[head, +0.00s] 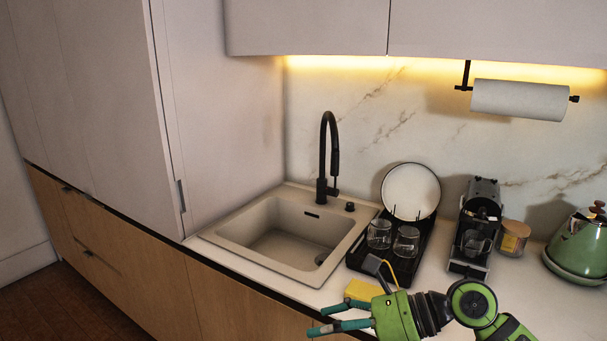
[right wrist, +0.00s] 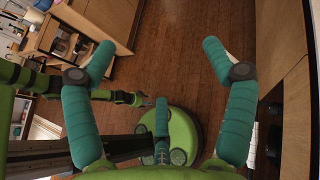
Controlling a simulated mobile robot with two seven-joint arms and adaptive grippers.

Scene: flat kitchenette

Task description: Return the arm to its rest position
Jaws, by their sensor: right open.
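My right arm comes in from the bottom right of the head view. Its green and teal gripper (head: 330,317) is at the counter's front edge, pointing left, with its fingers spread. A yellow sponge (head: 364,290) shows just behind the fingers in the head view, partly hidden by the gripper.
The sink (head: 262,225) lies left of the gripper. A black drying rack (head: 357,259) with glasses and a plate (head: 411,191), a coffee machine (head: 478,225), a candle jar (head: 513,238) and a green kettle (head: 580,245) stand behind the arm. Floor (right wrist: 180,65) is open beneath the gripper.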

